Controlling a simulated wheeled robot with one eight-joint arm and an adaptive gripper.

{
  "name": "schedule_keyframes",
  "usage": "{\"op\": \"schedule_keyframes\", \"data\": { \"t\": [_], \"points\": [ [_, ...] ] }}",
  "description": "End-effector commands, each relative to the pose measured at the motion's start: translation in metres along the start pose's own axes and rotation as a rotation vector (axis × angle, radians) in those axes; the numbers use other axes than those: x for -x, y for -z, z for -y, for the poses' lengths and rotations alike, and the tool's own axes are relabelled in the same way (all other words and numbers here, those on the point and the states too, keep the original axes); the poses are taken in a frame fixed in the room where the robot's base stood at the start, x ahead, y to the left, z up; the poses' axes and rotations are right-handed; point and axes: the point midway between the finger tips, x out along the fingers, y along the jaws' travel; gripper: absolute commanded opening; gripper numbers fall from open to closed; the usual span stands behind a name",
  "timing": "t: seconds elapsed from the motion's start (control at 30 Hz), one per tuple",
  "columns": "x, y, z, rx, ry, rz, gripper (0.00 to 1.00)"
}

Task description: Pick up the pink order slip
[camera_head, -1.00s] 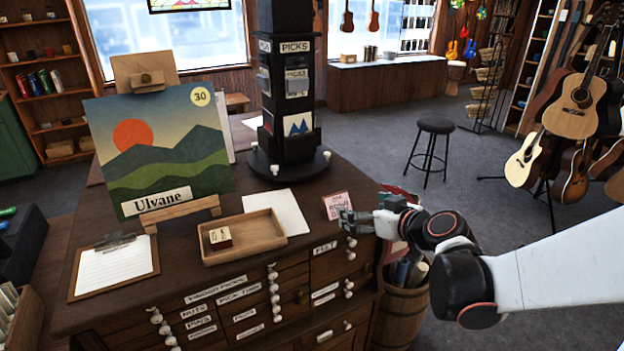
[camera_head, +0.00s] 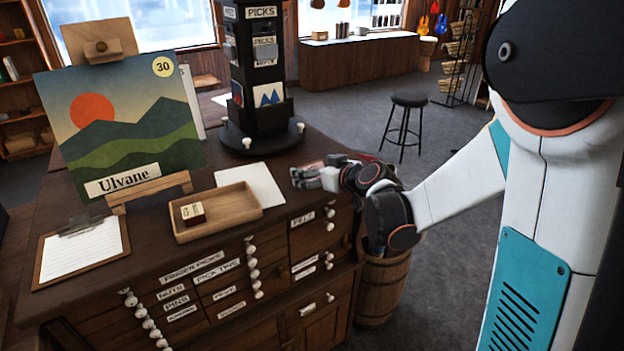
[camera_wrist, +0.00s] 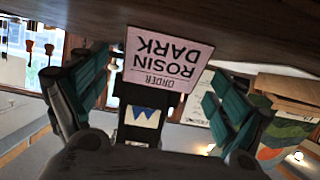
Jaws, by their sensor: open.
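The pink order slip (camera_wrist: 168,58) stands up in the wrist view, its text "ORDER ROSIN DARK" upside down. In the head view only a small pinkish part of the slip (camera_head: 311,165) shows behind my fingers. My gripper (camera_wrist: 153,72) is open, with one teal-padded finger on each side of the slip in the wrist view. Gaps show between the pads and the slip. In the head view my gripper (camera_head: 303,179) is low over the right end of the dark wooden counter (camera_head: 262,158). Whether the slip is fully between the fingertips in depth I cannot tell.
A wooden tray (camera_head: 246,209) with a small box and a white sheet (camera_head: 262,186) lie left of my gripper. The black picks stand (camera_head: 258,85), painting (camera_head: 125,135) and clipboard (camera_head: 42,262) are farther left. A barrel (camera_head: 385,290) stands below my arm.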

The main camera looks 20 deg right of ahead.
Motion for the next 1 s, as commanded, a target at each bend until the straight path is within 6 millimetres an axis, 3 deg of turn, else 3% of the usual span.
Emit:
{"op": "schedule_keyframes", "data": {
  "t": [0.1, 0.33, 0.57, 1.0],
  "points": [
    [-0.015, -0.0011, 0.0009, 0.002, 0.001, 0.0, 0.9],
    [-0.0167, 0.0003, 0.0005, 0.001, 0.0, 0.0, 0.9],
    [-0.0165, 0.0003, 0.0005, 0.001, 0.0, 0.0, 0.42],
    [-0.0147, 0.0043, 0.0005, 0.001, 0.0, 0.0, 0.42]
  ]
}}
